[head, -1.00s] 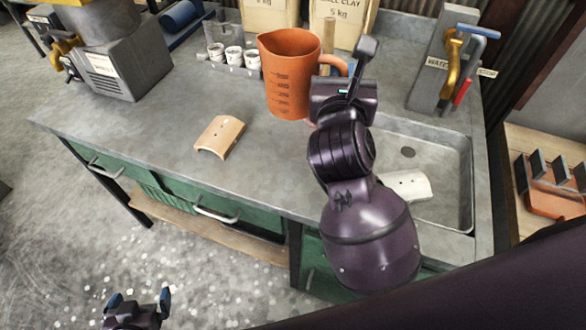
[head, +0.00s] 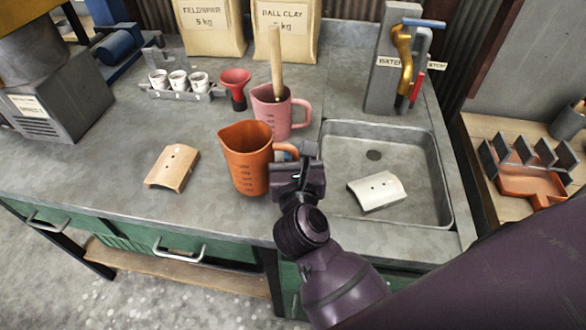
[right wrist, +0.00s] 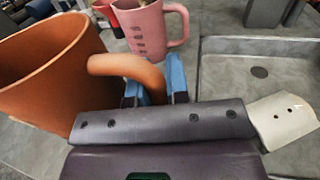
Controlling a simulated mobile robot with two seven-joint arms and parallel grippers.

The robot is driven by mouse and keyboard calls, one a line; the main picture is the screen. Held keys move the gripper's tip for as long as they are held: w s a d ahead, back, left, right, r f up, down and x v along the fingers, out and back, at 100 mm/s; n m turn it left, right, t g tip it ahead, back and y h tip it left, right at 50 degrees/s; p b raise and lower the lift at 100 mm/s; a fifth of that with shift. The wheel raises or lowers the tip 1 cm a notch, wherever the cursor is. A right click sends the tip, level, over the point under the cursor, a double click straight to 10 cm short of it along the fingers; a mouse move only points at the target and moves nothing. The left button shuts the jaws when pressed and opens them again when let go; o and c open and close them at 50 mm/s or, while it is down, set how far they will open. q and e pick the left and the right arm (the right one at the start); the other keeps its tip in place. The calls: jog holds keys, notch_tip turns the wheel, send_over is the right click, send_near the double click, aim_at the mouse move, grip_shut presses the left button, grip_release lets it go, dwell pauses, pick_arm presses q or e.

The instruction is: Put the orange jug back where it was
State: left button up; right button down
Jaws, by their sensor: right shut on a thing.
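The orange jug (head: 245,165) is upright at the middle of the grey counter, left of the sink. I cannot tell whether its base touches the counter. My right gripper (head: 288,154) is shut on the jug's handle, on its right side. In the right wrist view the orange jug (right wrist: 40,78) fills the left, and its handle passes between the blue fingertips of my right gripper (right wrist: 155,88). My left gripper is out of view.
A pink jug (head: 270,112) holding a wooden tool stands just behind, with a red funnel (head: 235,85) beside it. A tan curved tile (head: 172,166) lies left. The sink (head: 340,150) holds a white tile (head: 377,191). Small white cups (head: 178,82) stand in a rack behind.

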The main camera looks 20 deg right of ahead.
notch_tip(320, 180, down, 4)
jog(key=shift+f+b, duration=0.1)
jog(key=shift+b, duration=0.65)
jog(key=shift+f, duration=0.25)
jog(key=c, duration=1.1)
grip_release()
jog(key=shift+r, duration=0.2)
